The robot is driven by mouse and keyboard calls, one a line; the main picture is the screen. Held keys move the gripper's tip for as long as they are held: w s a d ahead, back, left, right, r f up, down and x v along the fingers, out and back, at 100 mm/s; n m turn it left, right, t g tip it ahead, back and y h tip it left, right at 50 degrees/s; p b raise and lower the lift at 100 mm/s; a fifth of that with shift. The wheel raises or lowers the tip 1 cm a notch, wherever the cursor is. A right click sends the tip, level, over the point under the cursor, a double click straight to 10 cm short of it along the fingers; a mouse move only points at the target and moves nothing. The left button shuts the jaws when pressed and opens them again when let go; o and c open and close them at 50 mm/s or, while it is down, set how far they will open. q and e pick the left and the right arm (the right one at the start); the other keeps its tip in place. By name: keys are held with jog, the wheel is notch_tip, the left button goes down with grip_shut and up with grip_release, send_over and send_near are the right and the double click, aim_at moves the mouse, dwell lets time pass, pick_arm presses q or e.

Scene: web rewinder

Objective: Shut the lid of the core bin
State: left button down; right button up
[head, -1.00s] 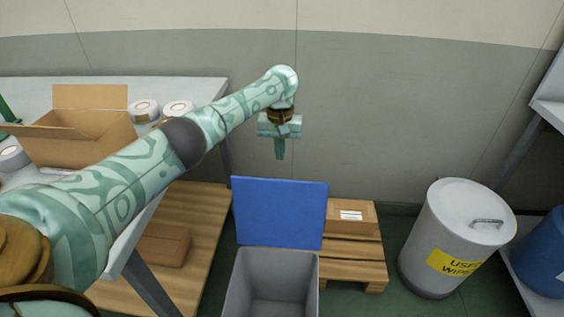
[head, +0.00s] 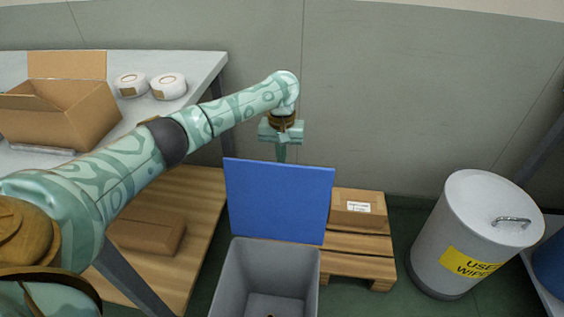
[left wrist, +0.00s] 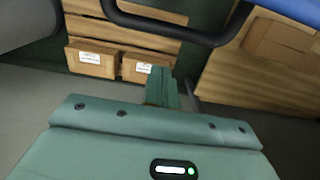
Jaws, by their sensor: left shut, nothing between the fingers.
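The core bin (head: 232,290) is a grey, open-topped bin at the bottom middle of the head view. Its blue lid (head: 279,203) stands open and upright at the bin's far side. My left gripper (head: 281,156) is shut and empty, pointing down at the lid's top edge. Its fingertips seem to pass behind the lid, and their ends are hidden; contact cannot be told. In the left wrist view the shut fingers (left wrist: 161,86) show at the middle, and a blue edge, likely the lid (left wrist: 296,9), is at the top right. My right gripper is not in view.
A pallet (head: 350,264) with a carton (head: 358,207) stands behind and right of the bin. A white waste drum (head: 470,235) is farther right. A table (head: 205,75) with an open box (head: 60,120) and rolls is left. A dark curved bar (left wrist: 180,34) crosses the wrist view.

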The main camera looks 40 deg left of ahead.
pick_arm(q)
jog(key=s, duration=0.1)
jog(key=s+d+r, duration=0.1)
jog(key=s, duration=0.1)
jog(key=shift+d+r, duration=0.25)
jog(key=shift+d, duration=0.1)
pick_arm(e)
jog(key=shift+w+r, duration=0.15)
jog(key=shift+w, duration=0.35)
